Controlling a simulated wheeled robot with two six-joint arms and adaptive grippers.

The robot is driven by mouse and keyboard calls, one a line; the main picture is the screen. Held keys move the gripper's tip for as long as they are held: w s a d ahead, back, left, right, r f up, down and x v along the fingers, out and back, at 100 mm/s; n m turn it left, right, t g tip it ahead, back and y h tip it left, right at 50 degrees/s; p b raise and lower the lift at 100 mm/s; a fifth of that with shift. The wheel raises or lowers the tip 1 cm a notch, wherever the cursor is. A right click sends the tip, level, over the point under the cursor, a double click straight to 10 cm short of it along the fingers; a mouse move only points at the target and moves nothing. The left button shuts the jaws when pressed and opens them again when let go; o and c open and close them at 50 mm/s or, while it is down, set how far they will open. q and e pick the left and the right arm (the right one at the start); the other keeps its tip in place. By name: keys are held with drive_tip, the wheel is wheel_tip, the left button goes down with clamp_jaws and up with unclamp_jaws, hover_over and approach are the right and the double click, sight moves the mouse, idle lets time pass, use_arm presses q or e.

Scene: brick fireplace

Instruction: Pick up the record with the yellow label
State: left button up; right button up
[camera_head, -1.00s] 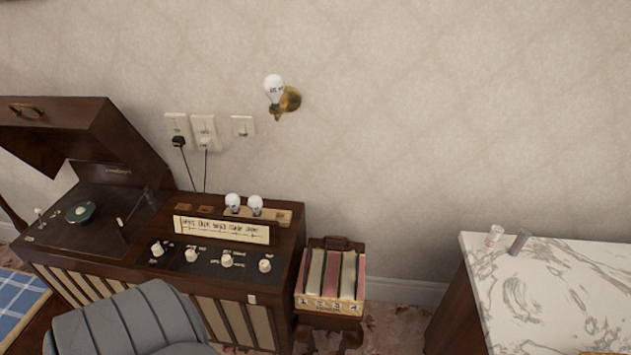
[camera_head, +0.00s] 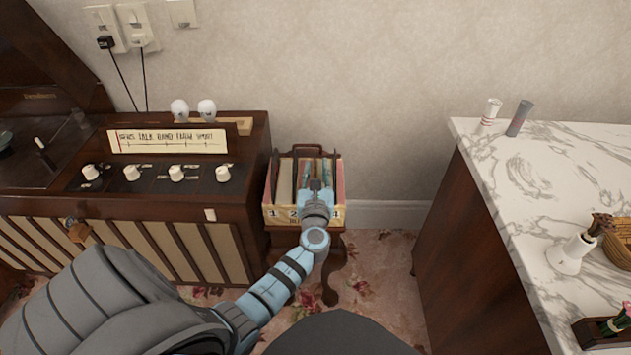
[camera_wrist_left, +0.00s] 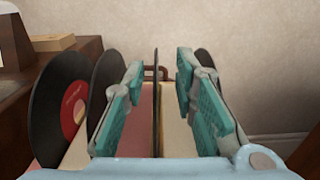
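Several black records stand upright in a record box (camera_head: 335,215) with numbers on its front. In the left wrist view, a record with a red label (camera_wrist_left: 72,108) stands at the left, with another black record (camera_wrist_left: 104,78) beside it. A thin dark record (camera_wrist_left: 156,85) stands nearly edge-on in the middle, its label not visible. A further record (camera_wrist_left: 206,60) is partly hidden behind the right finger. I see no yellow label. My left gripper (camera_head: 315,172) is over the box, open, with its teal fingers (camera_wrist_left: 160,64) on either side of the middle record. My right gripper is not in view.
A wooden radio console (camera_head: 235,170) with knobs stands close left of the box. A marble-topped cabinet (camera_head: 540,165) stands at the right, with floor (camera_head: 385,260) between. The wall is close behind the box.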

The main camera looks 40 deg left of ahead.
use_arm(q)
drive_tip(key=b+x, duration=0.1)
drive_tip(key=x, duration=0.3)
drive_tip(key=shift+w+a+f+b, duration=0.1)
drive_tip(key=shift+a+f+b, duration=0.05)
drive_tip(key=shift+a+b, duration=0.2)
drive_tip(key=shift+w+a, duration=0.1)
drive_tip(key=shift+w, duration=0.1)
drive_tip(key=shift+c, duration=0.3)
clamp_jaws()
